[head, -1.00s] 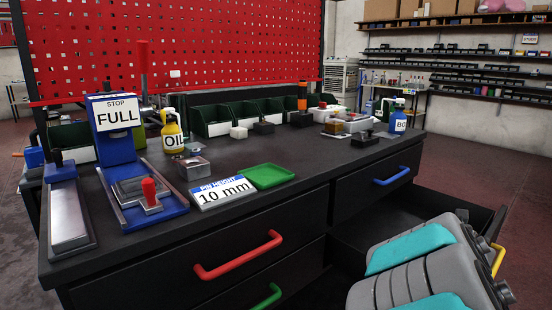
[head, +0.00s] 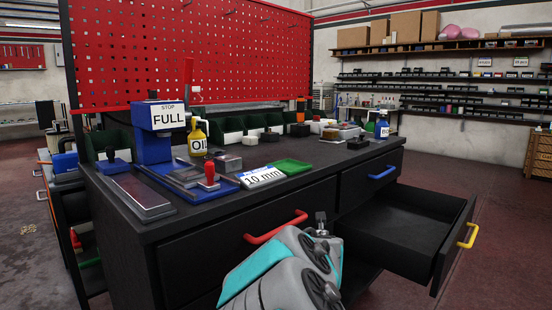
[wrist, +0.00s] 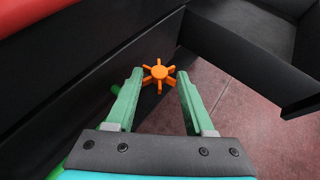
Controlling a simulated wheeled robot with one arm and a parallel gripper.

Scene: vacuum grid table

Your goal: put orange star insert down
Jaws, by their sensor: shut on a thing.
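In the wrist view the orange star insert (wrist: 158,74) sits between the green fingertips of my gripper (wrist: 159,76). The insert is hidden in the head view, where my arm fills the bottom middle before the bench front.
The bench top (head: 235,205) holds a blue press (head: 152,145), a "10 mm" sign (head: 262,178), a green tray (head: 290,167) and an oil bottle (head: 198,138). A drawer with a yellow handle (head: 468,236) stands open at the right. A red handle (head: 276,228) juts out near my arm.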

